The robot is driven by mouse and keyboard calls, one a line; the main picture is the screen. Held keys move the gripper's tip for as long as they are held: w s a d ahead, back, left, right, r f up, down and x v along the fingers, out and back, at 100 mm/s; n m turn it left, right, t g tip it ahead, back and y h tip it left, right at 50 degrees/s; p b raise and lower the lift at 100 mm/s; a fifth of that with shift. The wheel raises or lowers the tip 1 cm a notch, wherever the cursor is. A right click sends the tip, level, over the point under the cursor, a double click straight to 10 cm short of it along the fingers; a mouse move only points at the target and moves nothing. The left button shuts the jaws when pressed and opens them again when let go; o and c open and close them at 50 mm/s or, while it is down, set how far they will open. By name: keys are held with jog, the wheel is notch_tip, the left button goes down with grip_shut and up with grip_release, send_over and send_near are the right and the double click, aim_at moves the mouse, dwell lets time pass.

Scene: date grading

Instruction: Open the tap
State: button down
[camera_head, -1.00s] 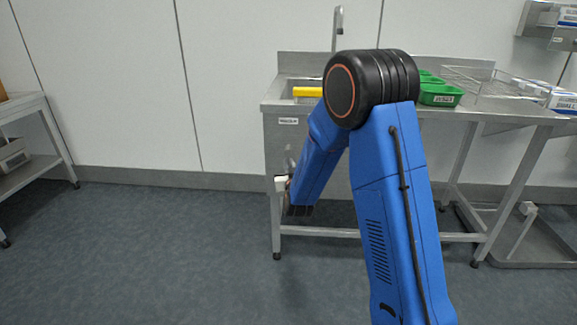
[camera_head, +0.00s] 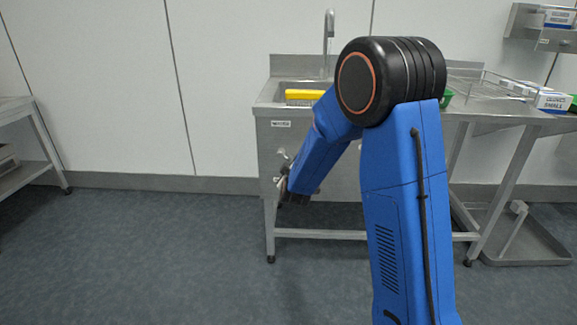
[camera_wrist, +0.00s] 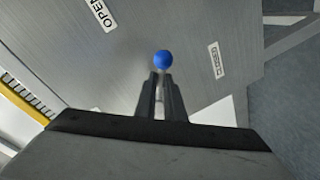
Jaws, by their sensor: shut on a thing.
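The tap's handle ends in a round blue knob (camera_wrist: 163,59) in the wrist view. It stands in front of a grey metal panel, between the OPEN label (camera_wrist: 102,13) and the CLOSED label (camera_wrist: 216,61). My gripper (camera_wrist: 161,82) has its two narrow fingers close together just below the knob, shut on the tap handle, whose thin shaft shows between them. In the head view my gripper (camera_head: 282,186) is small and dark at the sink's front left, partly hidden by my arm. The tall steel spout (camera_head: 329,36) rises behind the sink; no water can be made out.
The steel sink table (camera_head: 262,160) stands ahead, with a yellow item (camera_head: 304,94) in its basin. A glove box (camera_head: 552,101) and wire rack (camera_head: 480,82) are at right. Another table (camera_head: 40,130) stands at far left. The floor (camera_head: 150,260) between is clear.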

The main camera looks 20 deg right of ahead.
jog(key=shift+s+d+r+n+g+h, duration=0.2)
jog(key=shift+r+n, duration=0.25)
jog(key=shift+n, duration=0.5)
jog(key=shift+w+a+r+n+g+h, duration=0.2)
jog(key=shift+r+n, duration=0.25)
jog(key=shift+n, duration=0.55)
jog(key=shift+s+d+r+n+h, duration=0.1)
jog(key=shift+d+r+n+h, duration=0.3)
jog(key=shift+n, duration=0.55)
jog(key=shift+a+r, duration=0.1)
jog(key=shift+a, duration=0.05)
jog(key=c, duration=1.8)
grip_release()
jog(key=shift+c, duration=0.2)
jog(key=v, duration=1.7)
jog(key=shift+s, duration=0.2)
jog(key=shift+r, duration=0.15)
